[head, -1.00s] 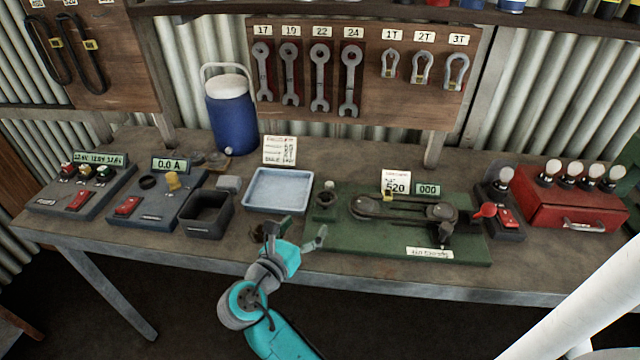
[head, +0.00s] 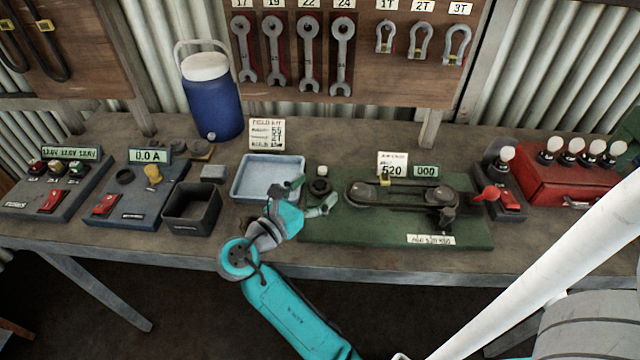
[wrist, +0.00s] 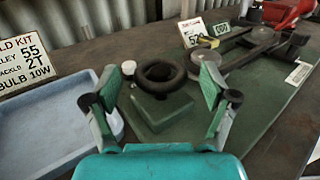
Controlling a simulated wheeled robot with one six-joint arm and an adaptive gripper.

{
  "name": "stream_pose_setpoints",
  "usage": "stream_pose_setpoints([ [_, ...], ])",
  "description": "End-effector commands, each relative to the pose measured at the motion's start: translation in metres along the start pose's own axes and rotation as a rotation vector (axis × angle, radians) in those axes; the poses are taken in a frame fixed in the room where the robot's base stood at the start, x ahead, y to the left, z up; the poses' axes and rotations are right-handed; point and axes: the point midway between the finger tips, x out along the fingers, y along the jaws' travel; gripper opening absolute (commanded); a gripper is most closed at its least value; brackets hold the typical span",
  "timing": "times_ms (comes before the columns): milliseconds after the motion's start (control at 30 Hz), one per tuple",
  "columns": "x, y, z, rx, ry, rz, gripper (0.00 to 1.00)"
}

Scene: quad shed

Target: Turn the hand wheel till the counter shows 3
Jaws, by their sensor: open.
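The hand wheel (head: 320,187) is a small dark ring at the left end of a green base plate (head: 340,228). In the wrist view the hand wheel (wrist: 158,88) lies flat over a green block, with a small pale cap beside it. The counter (head: 427,171) farther right reads 000; it also shows in the wrist view (wrist: 222,30). My gripper (head: 314,194) is open and empty, just in front of the wheel. In the wrist view my gripper (wrist: 158,80) has one finger on each side of the wheel, with visible gaps; contact cannot be seen.
A pale blue tray (head: 240,190) lies left of the wheel. A belt with two pulleys (head: 400,193) and a card reading 520 (head: 392,165) are on the plate's right. A red-lever switch (head: 487,194) and a red box (head: 560,187) stand farther right. A dark bin (head: 190,215) stands left.

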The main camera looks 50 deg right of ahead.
Motion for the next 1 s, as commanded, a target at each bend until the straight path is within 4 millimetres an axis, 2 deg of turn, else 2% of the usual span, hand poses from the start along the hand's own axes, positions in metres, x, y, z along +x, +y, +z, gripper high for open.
stream_pose_setpoints([
  [200,0.018,0.0,0.0,0.0,0.0,-0.001,0.85],
  [500,0.02,0.0,0.0,0.0,0.0,0.0,0.85],
  [533,0.02,0.0,0.0,0.0,0.0,0.0,0.82],
  [567,0.02,0.0,0.0,0.0,0.0,0.0,0.75],
  [767,0.02,0.0,0.0,0.0,0.0,0.0,0.25],
  [1000,0.02,0.0,0.0,0.0,0.0,0.012,0.24],
])
